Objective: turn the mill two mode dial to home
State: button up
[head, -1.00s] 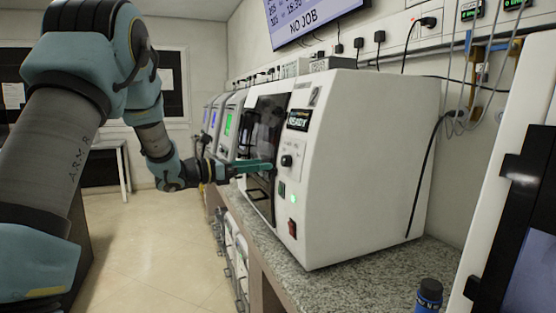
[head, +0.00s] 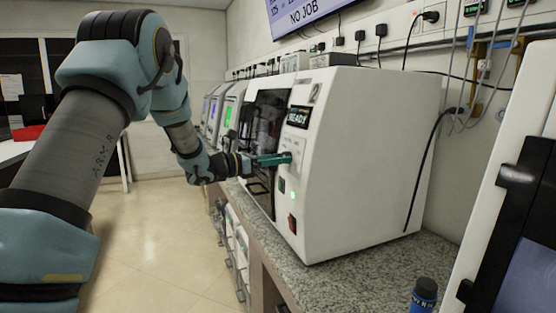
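Mill two is the white box-shaped machine (head: 365,165) marked 2 on the stone-patterned counter. Its front has a dark display reading READY (head: 298,117), a lit green button (head: 292,195) and a red switch (head: 291,223). My gripper (head: 288,158), with teal fingers, reaches in from the left to the control panel, below the display. Its fingertips are at the mode dial's place and cover the dial, so its setting is hidden. I cannot tell whether the fingers touch the dial or how far apart they are.
The mill's dark window (head: 262,135) is just left of the panel, close behind my gripper. More machines with lit screens (head: 228,115) stand further along the counter (head: 335,260). The floor at left is clear.

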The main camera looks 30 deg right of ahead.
grip_shut()
